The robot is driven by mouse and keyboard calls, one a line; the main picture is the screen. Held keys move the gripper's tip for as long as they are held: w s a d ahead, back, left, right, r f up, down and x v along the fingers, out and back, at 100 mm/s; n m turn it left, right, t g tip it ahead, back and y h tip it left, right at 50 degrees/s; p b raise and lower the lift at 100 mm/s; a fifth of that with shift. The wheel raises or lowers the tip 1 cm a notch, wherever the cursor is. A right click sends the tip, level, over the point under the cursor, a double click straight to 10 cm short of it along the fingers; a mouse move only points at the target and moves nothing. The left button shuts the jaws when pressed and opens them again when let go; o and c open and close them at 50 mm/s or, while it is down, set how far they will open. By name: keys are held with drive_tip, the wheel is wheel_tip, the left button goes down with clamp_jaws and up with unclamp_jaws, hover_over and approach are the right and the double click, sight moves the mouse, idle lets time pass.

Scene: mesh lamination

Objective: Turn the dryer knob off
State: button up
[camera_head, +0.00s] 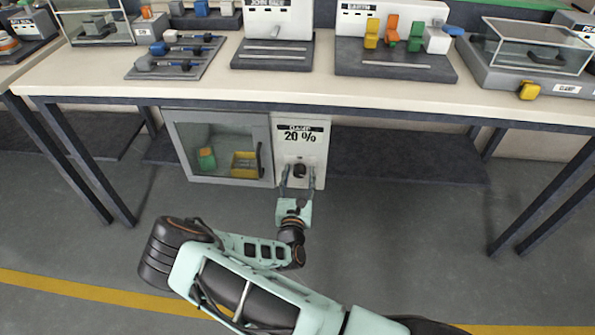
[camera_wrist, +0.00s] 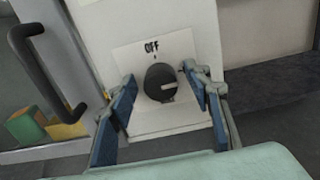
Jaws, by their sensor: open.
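The dryer (camera_head: 216,150) stands under the workbench, with a glass door on its left and a white panel on its right. The panel's display reads "20 %". The black dryer knob (camera_head: 299,170) is on the lower panel; it also shows in the wrist view (camera_wrist: 160,82). Its light pointer mark points right, while the "OFF" label and a small mark are above the knob. My gripper (camera_head: 299,184) is open in front of the panel. In the wrist view its blue-padded fingers (camera_wrist: 161,92) are on either side of the knob, with gaps visible.
A black door handle (camera_wrist: 47,72) sticks out left of my gripper. Green and yellow items (camera_head: 243,163) show behind the glass. The workbench top (camera_head: 300,88) overhangs the dryer and carries several devices. A dark lower shelf (camera_head: 410,156) is right of the dryer.

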drive_tip(key=shift+w, duration=0.1)
drive_tip(key=c, duration=1.1)
drive_tip(key=shift+c, duration=0.2)
